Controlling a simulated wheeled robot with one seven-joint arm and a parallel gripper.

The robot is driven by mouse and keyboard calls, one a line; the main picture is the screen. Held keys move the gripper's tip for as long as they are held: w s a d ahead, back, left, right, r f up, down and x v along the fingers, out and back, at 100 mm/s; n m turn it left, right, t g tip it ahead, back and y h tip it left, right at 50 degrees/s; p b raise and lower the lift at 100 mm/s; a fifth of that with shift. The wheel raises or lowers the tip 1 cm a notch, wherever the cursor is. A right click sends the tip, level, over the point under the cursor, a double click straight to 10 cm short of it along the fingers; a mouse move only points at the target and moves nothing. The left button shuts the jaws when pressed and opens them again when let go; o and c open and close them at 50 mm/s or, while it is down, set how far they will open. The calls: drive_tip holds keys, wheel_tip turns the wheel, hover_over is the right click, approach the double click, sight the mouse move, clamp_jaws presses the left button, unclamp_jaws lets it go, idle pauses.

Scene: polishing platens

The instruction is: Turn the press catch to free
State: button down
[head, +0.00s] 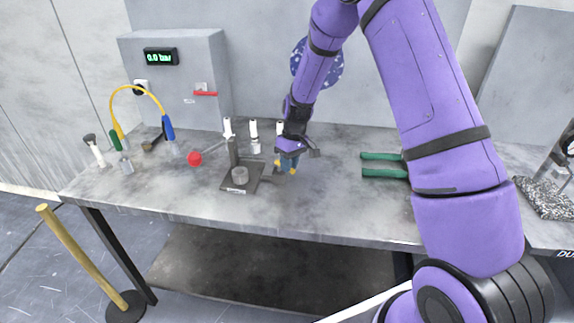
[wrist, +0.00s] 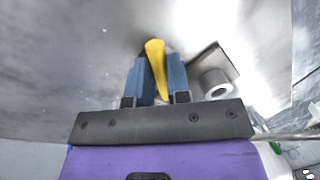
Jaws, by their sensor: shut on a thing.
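The small press stands on the bench in the head view, with a dark base plate (head: 228,185), a grey round die on it, and a lever ending in a red ball (head: 194,159). My gripper (head: 287,166) is low over the bench, just right of the press. In the wrist view its blue fingers (wrist: 155,82) are shut on a yellow piece (wrist: 156,65), which seems to be the press catch. The yellow piece leans slightly. The base plate (wrist: 203,62) with its grey ring shows right of the fingers. Where the yellow piece joins the press is hidden.
White-topped bottles (head: 253,130) stand close behind the press. A grey box with a pressure display (head: 160,57) and a yellow hose (head: 138,88) are at the left. The front middle bench is clear.

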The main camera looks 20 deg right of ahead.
drive_tip(key=shift+w+d+n, duration=0.15)
drive_tip(key=shift+d+n, duration=0.05)
drive_tip(key=shift+n, duration=0.3)
drive_tip(key=c, duration=1.1)
unclamp_jaws()
drive_tip(key=r, duration=0.3)
drive_tip(key=d+r, duration=0.1)
drive_tip(key=r, duration=0.3)
drive_tip(key=w+r, duration=0.1)
drive_tip(key=r, duration=0.2)
drive_tip(key=shift+d+r, duration=0.3)
drive_tip(key=shift+d, duration=0.1)
